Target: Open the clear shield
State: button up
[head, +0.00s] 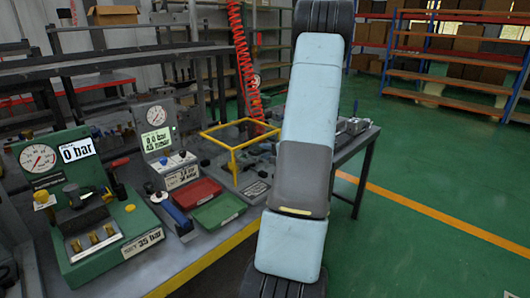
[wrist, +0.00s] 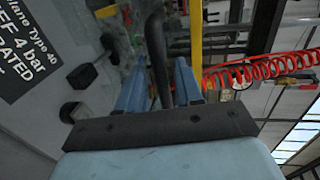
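The clear shield shows as a yellow-edged frame (head: 240,140) with see-through panels, standing over the back part of the bench. In the wrist view a yellow bar (wrist: 195,35), likely its edge, runs upright just right of my fingers. My gripper (wrist: 160,80) shows two blue fingers in the wrist view, close together on either side of a dark bent handle (wrist: 157,50). The fingers appear shut on this handle, and no clear gap shows beside it. What the handle joins is unclear. In the head view my gripper is hidden behind my light-blue arm.
A green valve block with gauge (head: 85,195) and a grey gauge block (head: 165,145) stand on the bench. A red tray (head: 197,193) and a green tray (head: 219,210) lie in front of the frame. A red coiled hose (head: 242,60) hangs behind. The floor at right is clear.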

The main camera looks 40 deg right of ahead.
jog(key=shift+w+a+f, duration=0.1)
jog(key=shift+w, duration=0.5)
jog(key=shift+c, duration=0.3)
grip_shut()
jog(key=shift+f, duration=0.1)
